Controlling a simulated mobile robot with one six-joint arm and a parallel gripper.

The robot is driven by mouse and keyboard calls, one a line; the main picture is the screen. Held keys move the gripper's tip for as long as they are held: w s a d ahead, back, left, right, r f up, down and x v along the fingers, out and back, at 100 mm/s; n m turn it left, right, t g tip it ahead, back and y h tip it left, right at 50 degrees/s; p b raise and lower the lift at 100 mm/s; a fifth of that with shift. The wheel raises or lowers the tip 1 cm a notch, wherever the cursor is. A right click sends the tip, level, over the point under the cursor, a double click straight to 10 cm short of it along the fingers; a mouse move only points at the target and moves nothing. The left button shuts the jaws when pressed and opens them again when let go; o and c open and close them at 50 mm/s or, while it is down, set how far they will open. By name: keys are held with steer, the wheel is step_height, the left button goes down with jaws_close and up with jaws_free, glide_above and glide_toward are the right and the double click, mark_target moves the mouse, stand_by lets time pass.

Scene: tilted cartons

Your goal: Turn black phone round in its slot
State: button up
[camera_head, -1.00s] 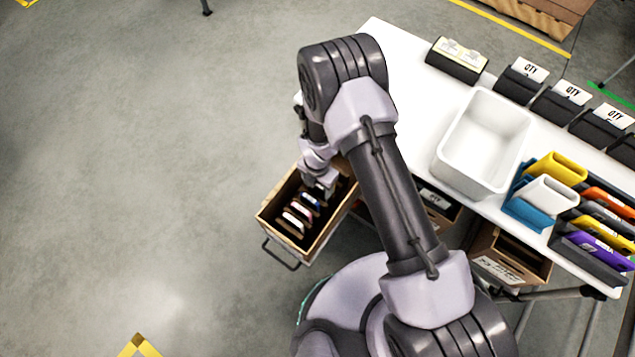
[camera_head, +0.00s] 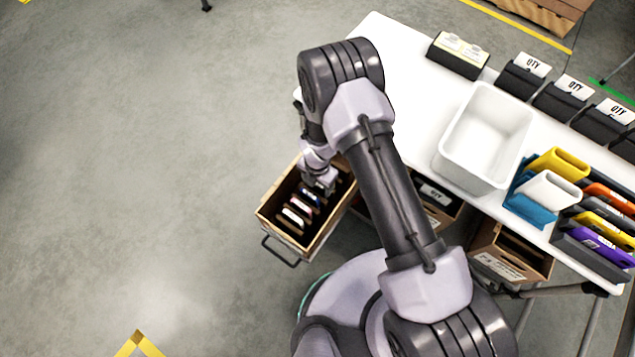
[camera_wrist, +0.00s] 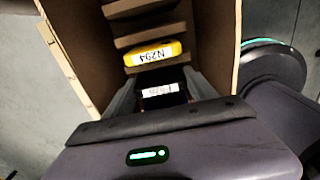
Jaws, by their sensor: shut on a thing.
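The black phone (camera_wrist: 160,90) shows in the wrist view with a white label that reads upside down. My gripper (camera_wrist: 161,96) has a finger on each side of it and is shut on it. The phone is inside the open carton (camera_head: 272,217), among its cardboard dividers. How deep it sits in its slot cannot be told. In the head view my gripper (camera_head: 319,187) reaches down into the far end of the carton and hides the black phone.
Several other phones stand in the carton's slots. The carton walls are close on both sides. A white table (camera_head: 420,105) with a white bin (camera_head: 462,165) stands to the right.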

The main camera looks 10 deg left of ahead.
steer(key=shift+f, duration=0.3)
stand_by(0.5)
steer(key=o, duration=1.3)
steer(key=shift+o, duration=0.2)
step_height(320, 180, up, 17)
steer(key=p, duration=0.7)
steer(key=shift+r, duration=0.2)
steer(key=shift+p, duration=0.3)
step_height(320, 180, up, 7)
steer(key=p, duration=0.5)
